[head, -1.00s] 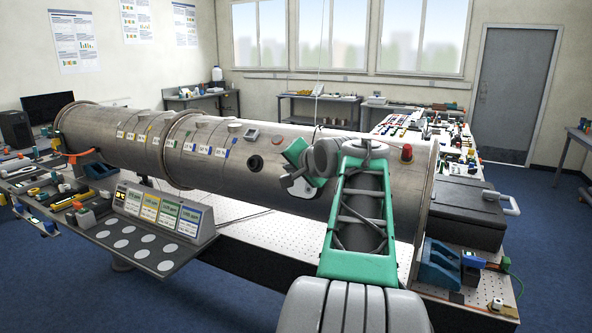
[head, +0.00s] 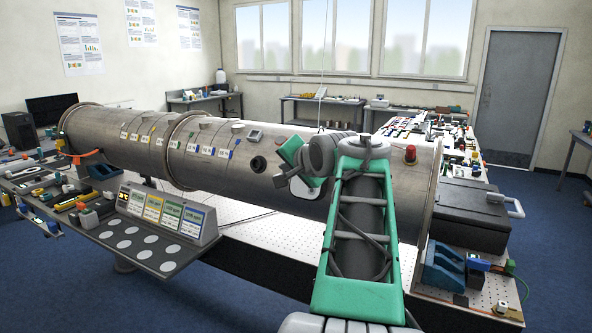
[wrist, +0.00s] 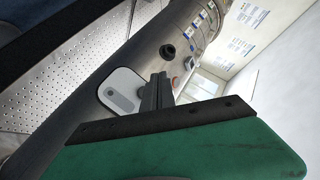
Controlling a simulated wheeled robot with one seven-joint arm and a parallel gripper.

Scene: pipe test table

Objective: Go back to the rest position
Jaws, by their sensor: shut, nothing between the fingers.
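My arm, with green and grey links, reaches up in front of the large steel pipe (head: 330,155) in the head view. The pipe (wrist: 150,45) runs diagonally behind the fingers in that view. A light rounded plate (wrist: 121,92) shows beside the fingers; I cannot tell whether they touch it.
A panel with coloured cards (head: 168,211) and a shelf with round white discs (head: 140,248) stand front left. A dark case (head: 470,205) and blue blocks (head: 443,265) sit at the right. Tools crowd the left bench (head: 30,185). Blue floor (head: 60,290) is clear at front left.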

